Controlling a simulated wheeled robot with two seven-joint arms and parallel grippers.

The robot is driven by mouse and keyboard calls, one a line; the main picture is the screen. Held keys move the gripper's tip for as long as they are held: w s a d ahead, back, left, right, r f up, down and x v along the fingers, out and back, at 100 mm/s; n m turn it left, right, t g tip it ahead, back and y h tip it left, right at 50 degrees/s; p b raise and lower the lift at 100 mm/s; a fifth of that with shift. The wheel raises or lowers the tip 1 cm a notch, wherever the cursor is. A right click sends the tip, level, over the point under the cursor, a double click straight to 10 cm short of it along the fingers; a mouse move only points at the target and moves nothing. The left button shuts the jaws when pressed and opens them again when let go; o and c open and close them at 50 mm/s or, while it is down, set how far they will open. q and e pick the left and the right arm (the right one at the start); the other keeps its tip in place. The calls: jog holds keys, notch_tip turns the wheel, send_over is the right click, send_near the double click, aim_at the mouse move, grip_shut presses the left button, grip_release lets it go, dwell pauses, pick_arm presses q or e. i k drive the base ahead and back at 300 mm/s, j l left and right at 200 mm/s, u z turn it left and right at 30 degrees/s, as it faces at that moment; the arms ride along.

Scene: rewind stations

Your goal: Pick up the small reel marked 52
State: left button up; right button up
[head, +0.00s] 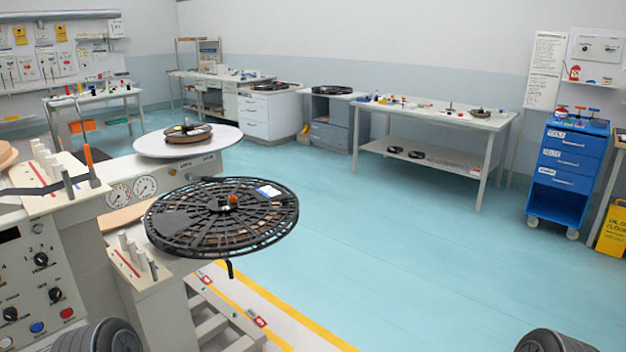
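No number 52 can be read on any reel from here. A small brown reel (188,133) lies flat on a round white plate (222,139) at the left station. A large black spoked reel (222,216) lies flat on the nearer station, with a white and blue label on it. Two small dark reels (394,150) lie on the lower shelf of the long table (440,115). A small dark reel (480,113) lies on that table's top, near its right end. Neither of my grippers is in view.
The control station (40,262) with dials and gauges fills the left foreground. More dark reels (332,90) lie on benches along the back. A blue drawer cart (567,172) and a yellow bin (611,228) stand at the right. The turquoise floor between is clear.

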aim_at(194, 133)
jog(key=i+l+z, duration=0.3)
jog(key=i, duration=0.5)
jog(key=i+z, duration=0.25)
jog(key=i, duration=0.6)
jog(key=i+l+u, duration=0.15)
jog(key=i+u, duration=0.3)
jog(key=i+l+u, duration=0.3)
jog(key=i+u, duration=0.15)
jog(key=i+l+u, duration=0.85)
jog(key=l, duration=0.25)
jog(key=i+l+u, duration=0.25)
jog(key=l+u, duration=0.2)
jog(key=l, duration=0.25)
